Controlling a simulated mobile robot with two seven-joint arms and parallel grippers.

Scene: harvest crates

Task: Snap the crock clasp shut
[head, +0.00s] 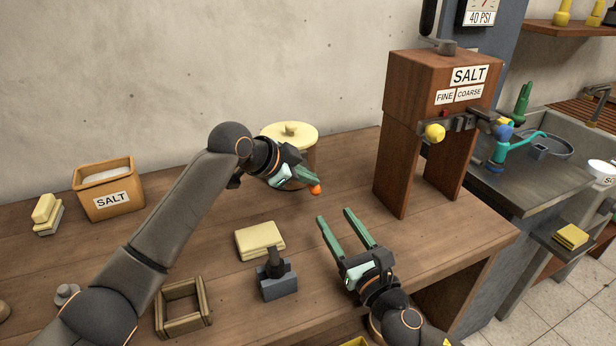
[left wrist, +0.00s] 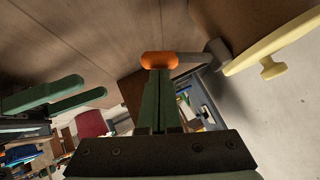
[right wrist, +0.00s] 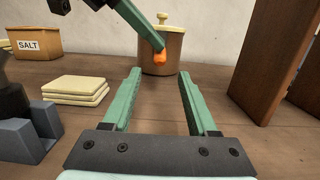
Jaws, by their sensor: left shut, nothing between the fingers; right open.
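The crock (right wrist: 172,62) is a brown round pot at the back of the table. Its pale yellow lid (head: 290,134) with a knob lies on top. The clasp shows in the left wrist view as a grey lever (left wrist: 192,58) with an orange end (left wrist: 158,60); the orange end also shows in the head view (head: 315,190). My left gripper (head: 310,181) is shut and empty, its fingertips right at the orange end; I cannot tell if they touch. My right gripper (head: 334,214) is open and empty above the table, in front of the crock.
A SALT box (head: 108,190) stands at the back left. Pale yellow slabs (head: 259,241), a grey block with a dark handle (head: 277,284) and a wooden frame (head: 183,308) lie in front. A wooden salt dispenser (head: 440,90) stands right of the crock.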

